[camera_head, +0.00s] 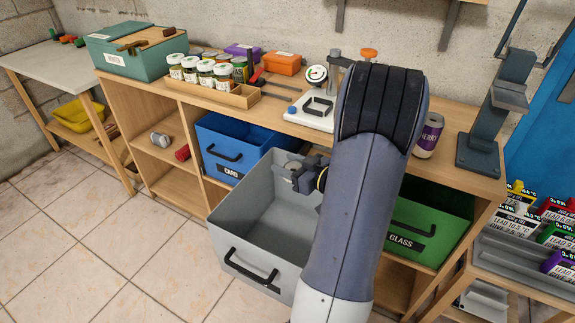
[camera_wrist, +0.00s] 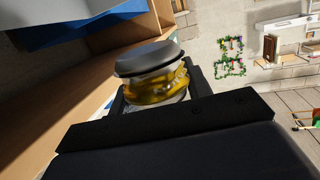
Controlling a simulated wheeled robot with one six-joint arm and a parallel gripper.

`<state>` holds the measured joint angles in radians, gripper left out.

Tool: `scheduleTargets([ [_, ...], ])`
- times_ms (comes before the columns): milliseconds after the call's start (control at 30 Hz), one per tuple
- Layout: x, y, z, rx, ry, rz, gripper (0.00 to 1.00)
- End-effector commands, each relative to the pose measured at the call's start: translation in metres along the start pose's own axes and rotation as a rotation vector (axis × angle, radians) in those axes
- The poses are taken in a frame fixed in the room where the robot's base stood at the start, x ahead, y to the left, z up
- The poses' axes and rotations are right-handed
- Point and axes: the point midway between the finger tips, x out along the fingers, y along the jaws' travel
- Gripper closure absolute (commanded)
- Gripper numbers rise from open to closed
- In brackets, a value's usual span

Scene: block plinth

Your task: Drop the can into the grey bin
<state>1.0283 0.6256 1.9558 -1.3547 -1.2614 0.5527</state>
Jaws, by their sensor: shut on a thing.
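A purple and silver can (camera_head: 429,136) stands upright on the bench top, just right of my arm. The grey bin (camera_head: 235,247) is pulled out from the bench, with a black handle on its front; its visible inside looks empty. My gripper (camera_head: 291,176) is over the back part of the grey bin, away from the can. In the wrist view it is shut on a glass jar (camera_wrist: 158,88) with a dark grey lid and yellow contents. The jar's lower part is hidden by the gripper. My arm hides the grey bin's right side.
A blue bin (camera_head: 232,131) marked CARD sits left of the grey bin, and a green bin (camera_head: 432,215) marked GLASS sits to the right. Several jars stand in a wooden rack (camera_head: 225,98) on the bench. A dark stand (camera_head: 478,153) is right of the can. Open tiled floor lies left.

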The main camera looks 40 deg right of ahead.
Motion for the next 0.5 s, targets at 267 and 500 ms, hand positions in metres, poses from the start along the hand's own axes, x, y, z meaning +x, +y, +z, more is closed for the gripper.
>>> scheduleTargets([
  [267,0.005,0.0,0.029,0.001,0.0,0.0,0.78],
  [500,0.009,0.0,0.052,0.0,0.0,0.001,0.78],
])
